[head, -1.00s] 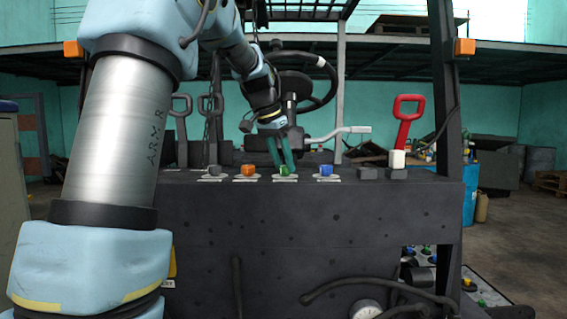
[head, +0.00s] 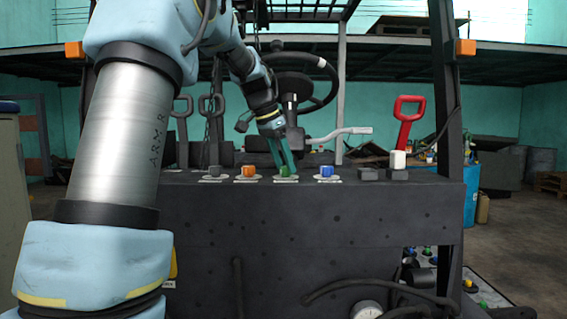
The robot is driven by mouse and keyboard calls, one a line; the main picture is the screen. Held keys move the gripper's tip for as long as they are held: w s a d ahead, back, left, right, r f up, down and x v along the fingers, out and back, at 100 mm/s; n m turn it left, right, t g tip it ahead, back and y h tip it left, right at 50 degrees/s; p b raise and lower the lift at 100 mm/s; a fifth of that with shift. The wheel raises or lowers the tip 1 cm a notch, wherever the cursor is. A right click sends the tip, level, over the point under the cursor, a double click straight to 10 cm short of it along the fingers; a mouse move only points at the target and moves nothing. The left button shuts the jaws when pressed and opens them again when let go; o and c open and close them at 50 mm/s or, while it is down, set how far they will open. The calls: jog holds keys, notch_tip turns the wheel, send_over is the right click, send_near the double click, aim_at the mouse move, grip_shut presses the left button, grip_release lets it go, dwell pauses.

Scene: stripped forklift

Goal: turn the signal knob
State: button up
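A row of small knobs stands on top of the dark console (head: 310,215): a grey knob (head: 215,171), an orange knob (head: 248,171), a green knob (head: 285,171) and a blue knob (head: 326,171). Each sits on a pale round plate with a label too small to read, so I cannot tell which is the signal knob. My gripper (head: 284,165) points down with its teal fingers at the green knob. The fingertips overlap the knob's upper part in this view. Whether they grip it is not clear.
A steering wheel (head: 325,66) and a grey lever (head: 340,133) stand behind the knobs. Black levers (head: 181,120) stand at the left. Hoses run along the console's front.

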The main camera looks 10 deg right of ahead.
jog(key=shift+o, duration=1.4)
jog(key=b+v, duration=0.2)
jog(key=v, duration=0.8)
jog(key=shift+a+r, duration=0.2)
jog(key=shift+r, duration=0.15)
jog(key=shift+s, duration=0.15)
